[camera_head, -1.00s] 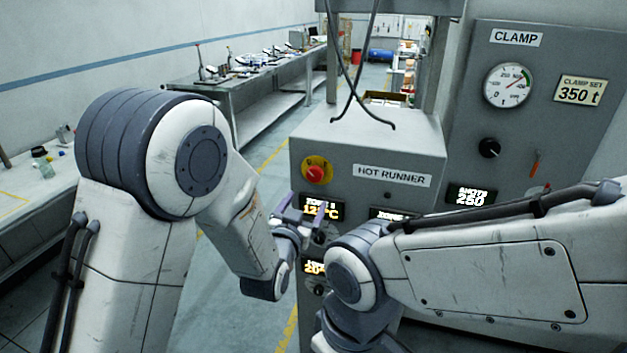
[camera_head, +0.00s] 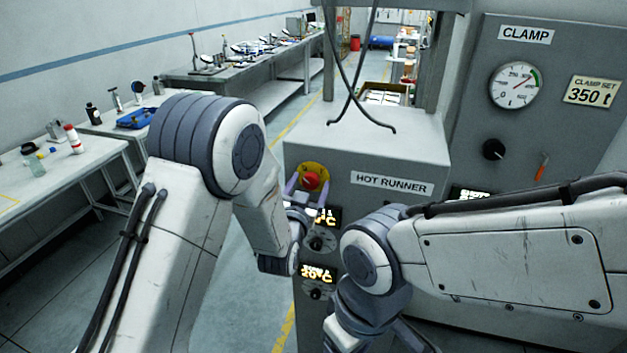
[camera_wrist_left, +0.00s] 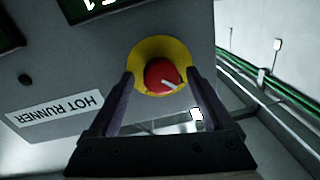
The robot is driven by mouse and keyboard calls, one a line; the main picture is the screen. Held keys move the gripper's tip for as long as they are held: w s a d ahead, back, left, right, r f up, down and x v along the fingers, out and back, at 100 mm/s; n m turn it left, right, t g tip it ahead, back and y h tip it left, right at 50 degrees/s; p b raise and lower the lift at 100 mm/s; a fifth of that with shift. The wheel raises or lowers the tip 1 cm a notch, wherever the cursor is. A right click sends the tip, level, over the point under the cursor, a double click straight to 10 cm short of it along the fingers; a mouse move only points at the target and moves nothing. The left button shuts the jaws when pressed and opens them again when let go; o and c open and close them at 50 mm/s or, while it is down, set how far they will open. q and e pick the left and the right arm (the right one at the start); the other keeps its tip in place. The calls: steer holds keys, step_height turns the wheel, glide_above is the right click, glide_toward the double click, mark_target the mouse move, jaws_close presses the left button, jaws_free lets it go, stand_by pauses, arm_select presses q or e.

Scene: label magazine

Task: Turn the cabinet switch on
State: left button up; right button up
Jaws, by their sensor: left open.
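The cabinet switch is a red round knob (camera_head: 310,180) on a yellow disc (camera_head: 314,166), on the front of the grey hot runner cabinet (camera_head: 365,150). In the left wrist view the red knob (camera_wrist_left: 162,75) carries a white line slanting to the lower right, and the yellow disc (camera_wrist_left: 138,58) surrounds it. My left gripper (camera_head: 308,186) is open, its two purple fingers one on each side of the knob. In the left wrist view the gripper (camera_wrist_left: 161,76) frames the knob, with gaps visible; contact cannot be told. My right gripper does not show.
Lit displays (camera_head: 318,273) and small black knobs sit below the switch. The label HOT RUNNER (camera_head: 392,184) is beside it. A clamp panel (camera_head: 560,130) with a gauge stands right. Black cables (camera_head: 345,75) hang above the cabinet. Benches (camera_head: 60,170) line the left wall.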

arm_select(q)
jaws_close()
steer(key=shift+f+m+b, duration=0.2)
steer(key=shift+m+b, duration=0.6)
steer(key=shift+b, duration=0.35)
steer(key=m+b, duration=0.9)
steer(key=shift+f+h, duration=0.2)
steer(key=shift+h, duration=0.2)
steer(key=m+b, duration=0.3)
steer(key=m, duration=0.1)
steer(key=shift+m+t+b, duration=0.3)
steer(key=shift+b, duration=0.1)
steer(key=shift+m+h+b, duration=0.3)
steer(key=shift+m+b, duration=0.8)
steer(key=shift+m, duration=0.6)
steer(key=shift+r, duration=0.1)
jaws_free()
